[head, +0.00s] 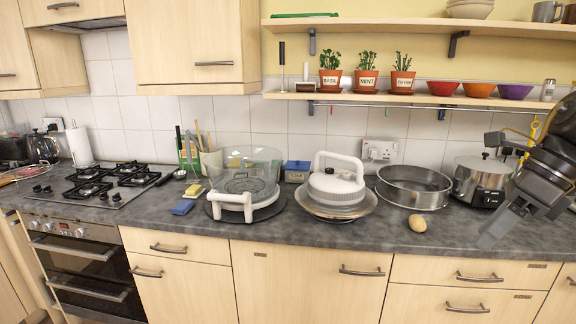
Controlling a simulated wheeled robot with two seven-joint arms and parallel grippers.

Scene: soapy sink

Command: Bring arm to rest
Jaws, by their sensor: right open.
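My right gripper (503,222) is at the right side of the head view, in front of the metal pot at the counter's right end. It is dark grey, open and empty, with its fingers pointing down and left above the worktop. My right arm comes in from the right edge. My left gripper is not in view.
The grey worktop (330,246) holds a potato (417,223), a round metal sieve (413,186), a metal pot (481,180), a white-handled device (336,186), a clear-covered device (243,178) and a blue sponge (182,207). A shelf (430,98) with potted herbs runs above.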

